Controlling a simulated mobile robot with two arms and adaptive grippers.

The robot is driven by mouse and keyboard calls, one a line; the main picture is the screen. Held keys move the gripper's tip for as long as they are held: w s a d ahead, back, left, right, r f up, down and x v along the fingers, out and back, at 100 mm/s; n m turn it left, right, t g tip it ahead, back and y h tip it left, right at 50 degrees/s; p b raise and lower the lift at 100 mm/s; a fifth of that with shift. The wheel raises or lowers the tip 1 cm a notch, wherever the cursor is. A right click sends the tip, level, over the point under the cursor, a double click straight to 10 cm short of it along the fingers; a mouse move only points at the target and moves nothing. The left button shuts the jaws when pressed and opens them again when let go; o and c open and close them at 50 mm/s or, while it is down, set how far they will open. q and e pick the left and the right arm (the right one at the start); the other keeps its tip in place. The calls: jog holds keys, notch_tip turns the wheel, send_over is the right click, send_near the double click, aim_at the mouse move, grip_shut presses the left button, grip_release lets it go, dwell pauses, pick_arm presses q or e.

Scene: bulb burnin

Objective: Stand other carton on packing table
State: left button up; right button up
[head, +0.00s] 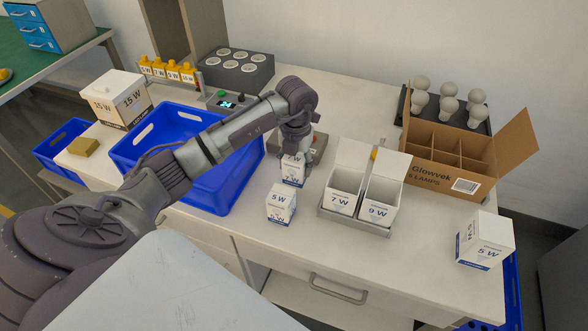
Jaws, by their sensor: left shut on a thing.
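My left gripper (296,146) reaches over the white packing table (345,251) from the left. It points down and is shut on a small white carton (292,172), whose partly covered label seems to read 7 W. I cannot tell whether this carton touches the table. A white 5 W carton (281,203) stands upright just in front of it. Another 5 W carton (485,241) stands near the table's right edge. Two open cartons, 7 W (341,201) and 9 W (379,213), stand side by side in a grey holder (355,227). My right gripper is not in view.
A blue bin (139,155) stands behind my arm, with a 15 W box (117,98) beyond it. An open brown divided box (449,175) stands at the right, before a rack of bulbs (448,101). The front middle of the table is clear.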

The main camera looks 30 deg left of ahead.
aim_at(296, 174)
pick_arm(q)
notch_tip(296, 174, down, 3)
jog(key=shift+f+p, duration=0.2)
jog(key=shift+p, duration=0.1)
jog(key=shift+f, duration=0.1)
jog(key=shift+f, duration=0.15)
jog(key=o, duration=1.2)
